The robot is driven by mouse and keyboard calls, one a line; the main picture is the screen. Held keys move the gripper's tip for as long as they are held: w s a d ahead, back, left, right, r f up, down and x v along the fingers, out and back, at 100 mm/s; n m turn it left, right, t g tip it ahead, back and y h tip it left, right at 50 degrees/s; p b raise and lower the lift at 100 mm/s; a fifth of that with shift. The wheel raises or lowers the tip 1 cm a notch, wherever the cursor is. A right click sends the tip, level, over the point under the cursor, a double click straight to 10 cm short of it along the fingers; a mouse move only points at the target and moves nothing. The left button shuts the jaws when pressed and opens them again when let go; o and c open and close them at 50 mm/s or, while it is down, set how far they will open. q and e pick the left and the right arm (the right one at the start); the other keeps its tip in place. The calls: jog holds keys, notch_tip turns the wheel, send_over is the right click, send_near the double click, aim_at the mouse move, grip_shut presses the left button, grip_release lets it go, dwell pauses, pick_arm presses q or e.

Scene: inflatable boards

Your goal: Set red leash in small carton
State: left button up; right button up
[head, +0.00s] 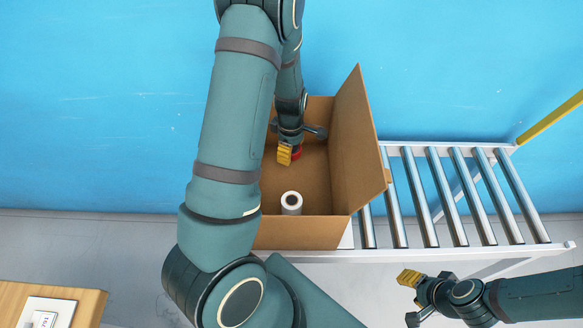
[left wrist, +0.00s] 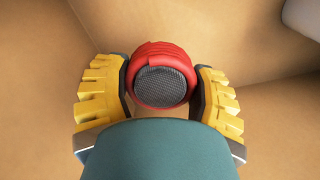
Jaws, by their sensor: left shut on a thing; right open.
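The red leash (left wrist: 160,58), a rounded red body with a dark grey mesh disc, sits between the two yellow fingertips of my left gripper (left wrist: 160,92) in the left wrist view. That gripper is shut on it. In the head view my left gripper (head: 290,153) reaches down inside the small carton (head: 300,232), and a bit of the red leash (head: 297,155) shows beside a yellow fingertip. The carton is open, with a tall flap up on its right. Whether the leash touches the carton floor I cannot tell. My right gripper (head: 411,296) is open and empty, outside the carton at the lower right.
A white roll (head: 291,203) stands in the near part of the carton. The carton is at the left of a roller conveyor (head: 455,190), whose rollers to the right are bare. A wooden surface (head: 85,300) with a white device is at the lower left.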

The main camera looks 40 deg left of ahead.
aim_at(291, 165)
pick_arm(q)
notch_tip(291, 165, down, 2)
jog(key=shift+w+a+f, duration=0.1)
jog(key=shift+f, duration=0.1)
jog(key=shift+f+b, duration=0.7)
jog(key=shift+f, duration=0.9)
jog(key=shift+f, duration=0.2)
jog(key=o, duration=1.3)
jog(key=shift+c, duration=0.2)
notch_tip(291, 165, up, 12)
jog(key=p, duration=0.4)
jog(key=shift+r, duration=0.2)
